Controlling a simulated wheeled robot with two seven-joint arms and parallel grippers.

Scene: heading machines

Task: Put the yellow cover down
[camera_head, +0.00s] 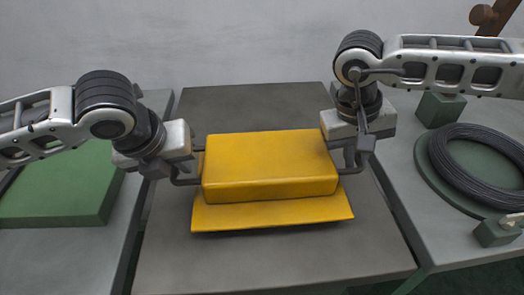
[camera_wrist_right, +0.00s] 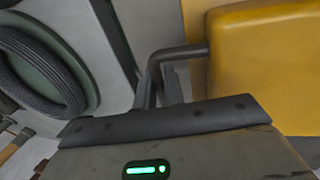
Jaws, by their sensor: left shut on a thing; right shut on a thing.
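The yellow cover (camera_head: 268,167) is a box-like block, seen over the middle of the dark grey table. A flat yellow plate (camera_head: 272,212) shows below its front side; I cannot tell whether the two touch. My left gripper (camera_head: 184,170) is shut on the dark handle at the cover's left end. My right gripper (camera_head: 352,160) is shut on the dark handle at its right end. In the right wrist view this handle (camera_wrist_right: 175,54) runs from the yellow cover (camera_wrist_right: 265,65) into my right gripper. The fingertips are partly hidden.
A green block (camera_head: 60,190) lies on the left table. On the right table a coil of dark wire (camera_head: 485,165) lies on a round green base, with green blocks near it. The dark grey table (camera_head: 275,265) is clear in front of the yellow plate.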

